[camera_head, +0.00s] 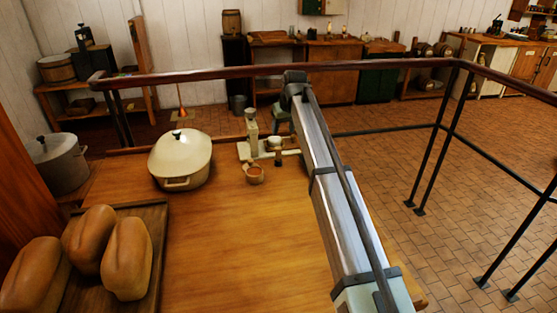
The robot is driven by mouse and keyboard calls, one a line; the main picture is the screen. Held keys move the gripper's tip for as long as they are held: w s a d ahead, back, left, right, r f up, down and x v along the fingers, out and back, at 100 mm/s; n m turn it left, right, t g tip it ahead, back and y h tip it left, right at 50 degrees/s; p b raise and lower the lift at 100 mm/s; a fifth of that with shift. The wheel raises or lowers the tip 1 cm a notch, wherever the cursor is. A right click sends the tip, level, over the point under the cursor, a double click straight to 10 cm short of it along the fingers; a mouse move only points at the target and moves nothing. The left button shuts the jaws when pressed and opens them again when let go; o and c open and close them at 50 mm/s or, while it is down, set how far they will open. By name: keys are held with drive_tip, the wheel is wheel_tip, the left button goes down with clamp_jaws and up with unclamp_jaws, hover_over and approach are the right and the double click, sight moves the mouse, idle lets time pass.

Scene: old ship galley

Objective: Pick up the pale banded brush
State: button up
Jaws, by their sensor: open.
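I cannot make out a pale banded brush for certain. A small pale upright piece with darker bands (251,124) stands near the far edge of the wooden table (235,230). A pale low bar or base and a small whitish round piece (275,142) are beside it, too small to tell apart. My arm crosses the view from the lower right to a joint above the table's far edge. It covers part of the table.
A cream lidded pot (180,157) stands left of the small pale items. Several loaves (127,258) lie on a dark tray (158,222) at the near left. A grey pot (57,163) is further left. A railing (230,72) runs behind the table. The table's middle is clear.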

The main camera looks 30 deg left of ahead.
sight(278, 148)
drive_tip(key=x, duration=1.3)
drive_tip(key=shift+a+f, duration=0.15)
drive_tip(key=shift+f, duration=0.25)
drive_tip(key=shift+s, duration=0.1)
clamp_jaws()
